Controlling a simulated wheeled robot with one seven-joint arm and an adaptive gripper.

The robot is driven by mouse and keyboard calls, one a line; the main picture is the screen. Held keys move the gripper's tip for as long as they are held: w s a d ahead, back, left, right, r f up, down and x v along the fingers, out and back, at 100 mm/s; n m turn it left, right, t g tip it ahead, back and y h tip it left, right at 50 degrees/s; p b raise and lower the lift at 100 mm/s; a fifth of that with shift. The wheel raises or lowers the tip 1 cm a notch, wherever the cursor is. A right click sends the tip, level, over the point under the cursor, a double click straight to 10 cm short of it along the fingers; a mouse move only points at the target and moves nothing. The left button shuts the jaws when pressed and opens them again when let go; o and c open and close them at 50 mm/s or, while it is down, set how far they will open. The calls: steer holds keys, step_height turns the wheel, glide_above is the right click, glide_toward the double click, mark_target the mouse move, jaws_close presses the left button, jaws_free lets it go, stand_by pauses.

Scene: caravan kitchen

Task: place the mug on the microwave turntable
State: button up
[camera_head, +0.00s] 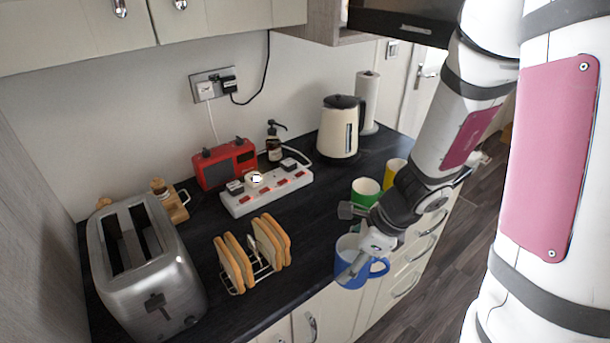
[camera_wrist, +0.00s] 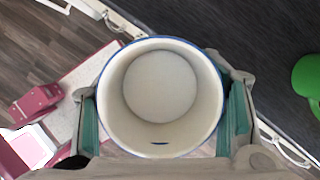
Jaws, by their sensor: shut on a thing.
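A blue mug (camera_head: 349,271) with a pale inside is at the front edge of the dark worktop, its handle to the right. My gripper (camera_head: 352,241) is shut on it from above, a finger on either side. In the wrist view the mug (camera_wrist: 160,98) fills the middle and looks empty, held between the green pads of my gripper (camera_wrist: 162,110). I cannot tell whether the mug's base touches the worktop. A dark appliance (camera_head: 400,26) at the top right, partly cut off, may be the microwave; no turntable shows.
A green mug (camera_head: 365,192) and a yellow mug (camera_head: 395,174) stand behind the blue mug. A toast rack (camera_head: 262,275) with toast, a toaster (camera_head: 140,262) and a white power strip (camera_head: 267,190) are to the left. A kettle (camera_head: 338,128) and paper roll (camera_head: 367,100) stand at the back.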

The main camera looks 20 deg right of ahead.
steer(key=w+a+n+g, duration=0.1)
steer(key=w+n+g, duration=0.1)
steer(key=w+n, duration=0.2)
steer(key=w+a+n+g+h, duration=0.1)
steer(key=w+n+g, duration=0.1)
steer(key=w+n, duration=0.3)
steer(key=w+a+f+n+g, duration=0.1)
steer(key=w+n+g, duration=0.1)
steer(key=w+n, duration=0.3)
steer(key=shift+w+a+f+n, duration=0.1)
steer(key=shift+a+n, duration=0.1)
steer(key=shift+n, duration=0.7)
steer(key=shift+w+a+n, duration=0.1)
steer(key=shift+a+n, duration=0.1)
steer(key=shift+n, duration=0.7)
steer(key=w+n, duration=0.1)
steer(key=w+d+n+h, duration=0.1)
steer(key=n, duration=0.1)
steer(key=w+n+h, duration=0.1)
steer(key=n, duration=0.1)
steer(key=shift+w+d+f+g, duration=0.25)
steer(key=shift+w+d+g, duration=0.05)
steer(key=shift+d+g, duration=0.1)
steer(key=shift+w+d+n+h, duration=0.4)
steer(key=shift+w+n+h, duration=0.15)
steer(key=shift+n, duration=0.35)
steer(key=shift+w, duration=0.1)
steer(key=shift+d+r, duration=0.1)
